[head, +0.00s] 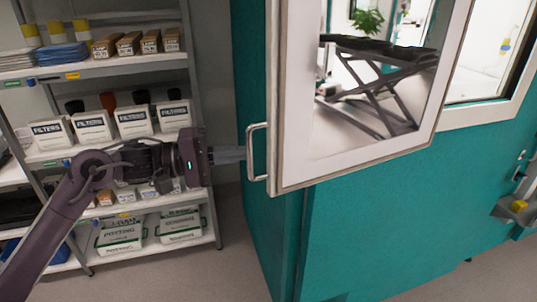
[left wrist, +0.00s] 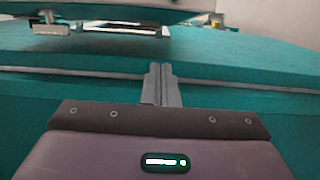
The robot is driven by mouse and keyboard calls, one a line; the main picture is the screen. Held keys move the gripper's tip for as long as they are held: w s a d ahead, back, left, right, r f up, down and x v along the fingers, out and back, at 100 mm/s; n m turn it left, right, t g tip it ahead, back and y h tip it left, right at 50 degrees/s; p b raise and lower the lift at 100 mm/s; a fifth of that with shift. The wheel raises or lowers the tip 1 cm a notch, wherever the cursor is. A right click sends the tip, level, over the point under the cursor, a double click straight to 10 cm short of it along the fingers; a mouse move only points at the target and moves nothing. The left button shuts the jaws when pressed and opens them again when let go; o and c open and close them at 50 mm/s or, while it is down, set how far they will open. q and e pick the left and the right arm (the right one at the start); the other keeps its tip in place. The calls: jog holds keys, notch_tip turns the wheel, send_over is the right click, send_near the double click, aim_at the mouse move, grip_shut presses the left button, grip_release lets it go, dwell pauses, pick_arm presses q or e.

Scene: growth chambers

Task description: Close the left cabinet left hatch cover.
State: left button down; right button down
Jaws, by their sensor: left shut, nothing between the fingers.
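The hatch cover (head: 285,120) is a pale framed panel with a large pane, at upper middle in the head view. It stands out from the front of the teal cabinet (head: 345,240), its free left edge reaching past the cabinet's front corner. A metal bar handle (head: 253,152) is on that edge. My left gripper (head: 240,155) is shut and empty, its fingertips close to the handle; I cannot tell whether they touch. In the left wrist view the shut fingers (left wrist: 161,82) point at teal surfaces, and a metal handle (left wrist: 95,30) shows at the top. My right gripper is out of view.
A shelf rack (head: 115,70) with filter boxes, cartons and bags stands at the left, behind my left arm. A second window (head: 495,50) and a latch (head: 518,205) are on the teal front at the right. Grey floor (head: 232,250) is clear between rack and cabinet.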

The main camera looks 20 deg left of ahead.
aim_at(269, 161)
pick_arm(q)
jog(key=d+p, duration=0.2)
jog(key=d, duration=0.4)
jog(key=shift+d, duration=0.1)
jog(key=shift+s+d, duration=0.25)
jog(key=shift+s, duration=0.1)
jog(key=shift+d, duration=0.1)
